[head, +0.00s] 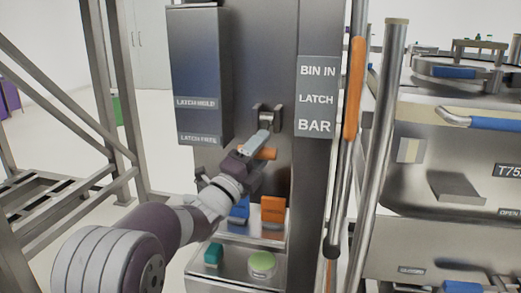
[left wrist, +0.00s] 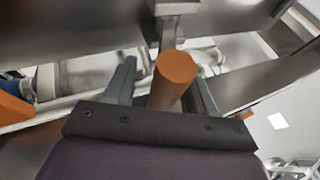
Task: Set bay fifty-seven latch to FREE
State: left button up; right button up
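The latch's orange handle (head: 267,153) sticks out below a dark bracket (head: 268,117) on the grey column. My left gripper (head: 257,144) is at this handle, with one grey finger showing over it. In the left wrist view the round end of the orange handle (left wrist: 176,68) lies between the two grey fingers of my left gripper (left wrist: 166,78). The fingers are spread, with a visible gap on the left side of the handle. A dark panel (head: 199,60) left of the latch has labels that seem to read LATCH HELD and LATCH FREE. My right gripper is not in view.
A sign (head: 317,97) reading BIN IN LATCH BAR is right of the latch. Below are blue (head: 239,208) and orange (head: 272,209) blocks, a teal block (head: 213,253) and a green button (head: 262,264). An upright bar with an orange grip (head: 354,90) and a large metal bin (head: 450,180) stand right.

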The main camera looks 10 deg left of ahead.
pick_arm(q)
jog(key=shift+s, duration=0.1)
jog(key=v, duration=1.2)
jog(key=shift+s, duration=0.25)
jog(key=shift+a, duration=0.1)
